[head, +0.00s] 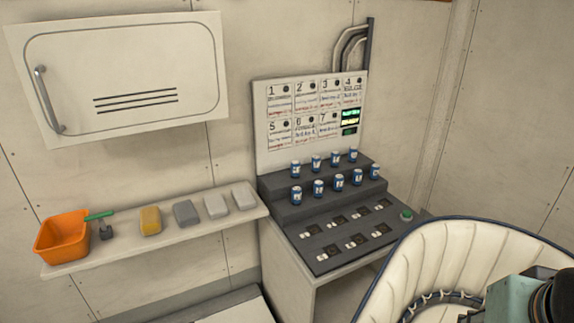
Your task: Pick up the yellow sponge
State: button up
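The yellow sponge (150,221) lies on the wall shelf (178,245) at the left in the head view. It sits between a green-handled tool on its left and a dark grey block on its right, apart from both. Its top and front face show and nothing covers it. My gripper is not in view. Only a teal and black part, perhaps of my arm, shows at the bottom right corner, far from the sponge.
An orange bin (62,238), a green-handled tool (104,227), a dark grey block (186,213) and two pale blocks (216,206) share the shelf. A wall cabinet (122,75) hangs above. A console (335,222) with several cans and a cream seat (440,262) stand to the right.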

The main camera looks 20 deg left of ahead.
aim_at(149, 218)
jog(key=k+j, duration=0.1)
jog(key=j, duration=1.45)
jog(key=k+z, duration=0.05)
